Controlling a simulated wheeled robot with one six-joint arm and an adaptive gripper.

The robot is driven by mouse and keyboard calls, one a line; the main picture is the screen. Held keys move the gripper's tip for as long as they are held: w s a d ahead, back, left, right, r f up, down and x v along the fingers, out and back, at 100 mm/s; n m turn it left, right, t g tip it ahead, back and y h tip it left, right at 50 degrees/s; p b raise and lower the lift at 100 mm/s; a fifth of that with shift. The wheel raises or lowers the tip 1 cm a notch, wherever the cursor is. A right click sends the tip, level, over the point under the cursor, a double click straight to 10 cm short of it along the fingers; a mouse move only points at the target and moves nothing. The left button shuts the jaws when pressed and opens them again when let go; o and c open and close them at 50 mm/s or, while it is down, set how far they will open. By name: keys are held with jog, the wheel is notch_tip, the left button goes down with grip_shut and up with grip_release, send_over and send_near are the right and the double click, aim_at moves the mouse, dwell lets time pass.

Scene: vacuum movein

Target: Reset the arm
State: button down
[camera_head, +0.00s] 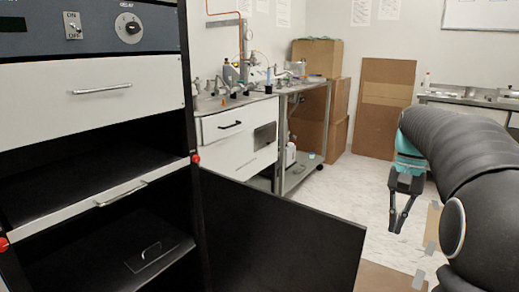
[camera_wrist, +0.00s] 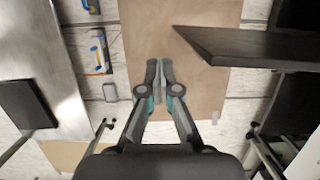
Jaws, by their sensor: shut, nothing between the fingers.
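My arm comes in from the right in the head view, and my gripper (camera_head: 396,229) hangs down over the floor at its end. The gripper is to the right of the black open door (camera_head: 275,235) and apart from it. In the wrist view the gripper (camera_wrist: 159,65) shows its two dark fingers brought together, with nothing held between them. Below the fingers is a brown board (camera_wrist: 185,30) on the floor.
A cabinet with a white drawer (camera_head: 95,92) and black open compartments stands at the left. The black door juts into the room, and its edge (camera_wrist: 250,47) shows near my gripper in the wrist view. Counters and cardboard boxes (camera_head: 318,62) stand behind. Pale floor (camera_head: 350,185) is clear in the middle.

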notch_tip(320, 180, down, 6)
jog(key=s+a+n+t+h, duration=0.1)
jog(key=s+a+n+t, duration=0.3)
jog(key=s+a, duration=0.4)
jog(key=s, duration=0.3)
jog(key=s+a+f+n+t, duration=0.1)
jog(key=s+a+n+t, duration=0.1)
jog(key=s+a+t, duration=0.2)
jog(key=s+a, duration=0.2)
jog(key=s, duration=0.2)
jog(key=shift+s+a+f+n+h, duration=0.25)
jog(key=shift+s+a+n+h, duration=0.05)
jog(key=shift+s+a, duration=0.05)
jog(key=shift+d, duration=0.1)
